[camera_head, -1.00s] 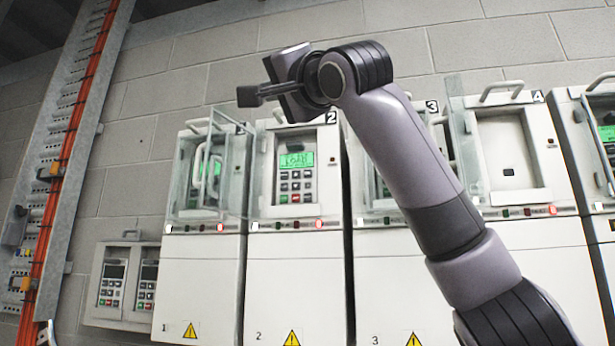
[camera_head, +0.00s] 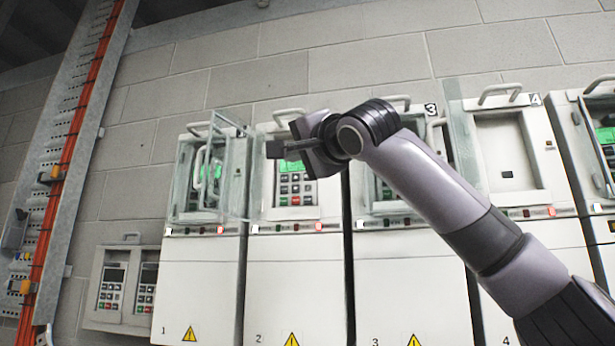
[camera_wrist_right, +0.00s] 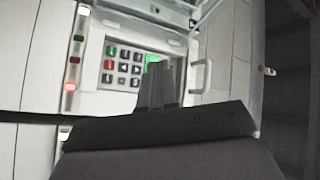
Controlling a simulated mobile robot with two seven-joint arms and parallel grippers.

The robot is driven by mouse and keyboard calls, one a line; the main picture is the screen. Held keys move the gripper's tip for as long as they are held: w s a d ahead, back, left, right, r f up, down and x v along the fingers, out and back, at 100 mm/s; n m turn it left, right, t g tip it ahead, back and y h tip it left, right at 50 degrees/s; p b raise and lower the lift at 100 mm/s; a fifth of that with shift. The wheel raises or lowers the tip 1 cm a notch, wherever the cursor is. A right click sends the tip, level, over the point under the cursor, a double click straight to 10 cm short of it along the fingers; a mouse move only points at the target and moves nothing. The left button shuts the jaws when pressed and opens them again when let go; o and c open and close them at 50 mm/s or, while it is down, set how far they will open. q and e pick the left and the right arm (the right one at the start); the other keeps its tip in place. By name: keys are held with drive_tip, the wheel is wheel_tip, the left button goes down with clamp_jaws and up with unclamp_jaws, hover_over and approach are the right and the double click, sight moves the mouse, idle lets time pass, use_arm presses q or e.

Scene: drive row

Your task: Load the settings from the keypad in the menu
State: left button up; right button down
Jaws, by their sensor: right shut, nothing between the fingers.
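Drive 2 has a keypad (camera_head: 295,188) with several coloured buttons, a red and a green one among them. In the right wrist view the keypad buttons (camera_wrist_right: 123,67) show to the left of my right fingers (camera_wrist_right: 158,84), which overlap part of the lit green screen (camera_wrist_right: 152,59). The fingers seem apart from the keypad. The screen text cannot be read. My left gripper is not in view.
Drive 1 (camera_head: 200,275) has a clear cover (camera_head: 228,165) standing out towards drive 2. My arm partly hides drive 3 (camera_head: 405,280). Drive 4 has an empty recess (camera_head: 507,150). A wall holder (camera_head: 123,322) with two dark-screened keypads is at lower left.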

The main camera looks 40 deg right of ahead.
sight(298, 175)
drive_tip(key=w+d+p, duration=0.5)
drive_tip(key=d, duration=0.1)
drive_tip(key=shift+w+d, duration=0.35)
drive_tip(key=shift+d, duration=0.05)
drive_tip(key=shift+w, duration=0.1)
idle(1.9)
drive_tip(key=shift+w+d, duration=0.2)
drive_tip(key=shift+d, duration=0.1)
drive_tip(key=shift+w+d+p, duration=0.2)
drive_tip(key=shift+d+p, duration=0.05)
drive_tip(key=shift+p, duration=0.1)
idle(0.6)
idle(0.3)
drive_tip(key=shift+s+a+b, duration=0.5)
drive_tip(key=shift+a+b, duration=0.1)
drive_tip(key=shift+b, duration=0.05)
